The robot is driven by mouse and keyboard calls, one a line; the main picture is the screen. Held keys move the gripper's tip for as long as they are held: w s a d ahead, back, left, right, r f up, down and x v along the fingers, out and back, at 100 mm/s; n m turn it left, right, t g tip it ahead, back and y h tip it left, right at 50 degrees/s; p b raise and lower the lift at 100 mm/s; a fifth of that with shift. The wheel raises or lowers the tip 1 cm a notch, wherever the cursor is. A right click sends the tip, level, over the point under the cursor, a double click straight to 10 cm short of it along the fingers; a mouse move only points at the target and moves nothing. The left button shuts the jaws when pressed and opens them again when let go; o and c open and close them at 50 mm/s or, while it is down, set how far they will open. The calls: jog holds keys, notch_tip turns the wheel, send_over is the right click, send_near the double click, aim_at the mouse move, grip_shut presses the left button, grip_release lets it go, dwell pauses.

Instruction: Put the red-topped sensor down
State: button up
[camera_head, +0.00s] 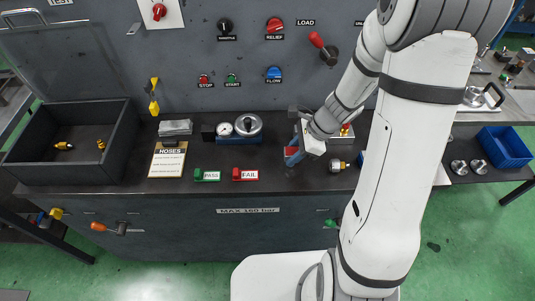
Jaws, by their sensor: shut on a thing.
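My gripper (297,152) is at the end of my white arm, low over the right-middle part of the dark bench. It is shut on the red-topped sensor (291,151), of which a small red part shows at the fingertips. The sensor's lower part is hard to make out, and I cannot tell whether it touches the bench. Some blue shows beside it at the fingers.
A gauge block (238,128) stands left of my gripper. Green PASS (207,175) and red FAIL (246,174) markers lie near the front edge. A metal fitting (338,165) lies right. An open case (75,170) is far left. A blue bin (505,147) is far right.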

jog(key=shift+f+b, duration=0.4)
jog(key=shift+f, duration=0.05)
jog(key=o, duration=1.1)
jog(key=shift+r, duration=0.1)
jog(key=shift+c, duration=0.2)
